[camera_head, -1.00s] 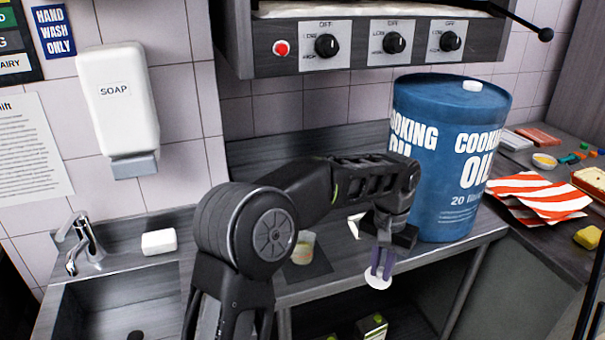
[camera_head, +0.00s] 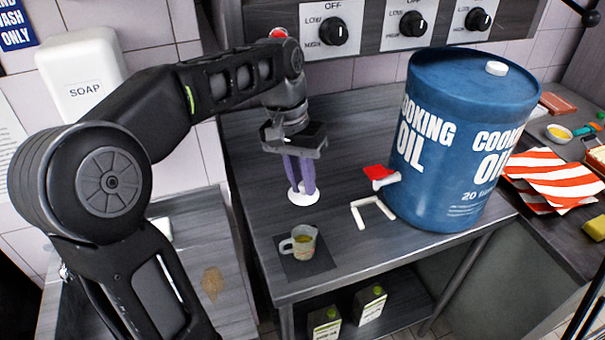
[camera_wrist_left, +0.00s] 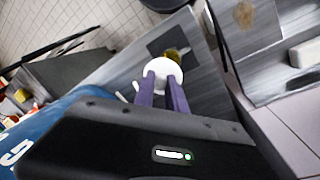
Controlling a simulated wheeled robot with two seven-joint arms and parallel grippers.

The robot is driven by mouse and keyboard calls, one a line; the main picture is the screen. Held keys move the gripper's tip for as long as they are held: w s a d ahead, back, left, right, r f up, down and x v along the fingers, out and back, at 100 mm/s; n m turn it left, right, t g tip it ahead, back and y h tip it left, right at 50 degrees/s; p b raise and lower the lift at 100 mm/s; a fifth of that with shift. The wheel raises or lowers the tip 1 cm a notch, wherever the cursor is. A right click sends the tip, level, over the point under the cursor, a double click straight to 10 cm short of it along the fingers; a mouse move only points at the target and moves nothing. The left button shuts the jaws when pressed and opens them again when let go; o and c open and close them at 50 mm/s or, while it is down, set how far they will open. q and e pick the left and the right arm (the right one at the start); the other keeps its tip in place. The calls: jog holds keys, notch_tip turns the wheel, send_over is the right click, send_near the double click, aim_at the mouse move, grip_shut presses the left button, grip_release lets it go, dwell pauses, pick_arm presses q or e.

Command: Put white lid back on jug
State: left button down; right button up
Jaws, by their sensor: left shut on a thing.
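My left gripper (camera_head: 301,188) has purple fingers that point down and are shut on the white round lid (camera_head: 303,199). The lid is in the air behind the jug in the head view, apart from it. It also shows as a white disc (camera_wrist_left: 154,70) at the fingertips in the left wrist view. The small jug (camera_head: 304,243) stands upright on a dark square mat (camera_head: 310,268) near the counter's front edge, open, with yellowish contents. In the left wrist view the jug (camera_wrist_left: 176,55) is partly hidden behind the lid. My right gripper is not in view.
A large blue cooking oil drum (camera_head: 440,150) stands on the counter at the right, with a red-handled tap (camera_head: 381,175) on its side. A white U-shaped piece (camera_head: 371,211) lies before it. The counter (camera_head: 345,130) behind the lid is clear.

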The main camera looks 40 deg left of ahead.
aim_at(302, 193)
pick_arm(q)
jog(key=shift+w+a+f, duration=0.1)
jog(key=shift+f, duration=1.1)
jog(key=shift+f+b, duration=0.3)
jog(key=shift+f, duration=0.55)
jog(key=shift+f+b, duration=0.55)
jog(key=shift+f, duration=0.4)
notch_tip(302, 193, down, 7)
jog(key=b, duration=0.5)
jog(key=c, duration=1.3)
grip_release()
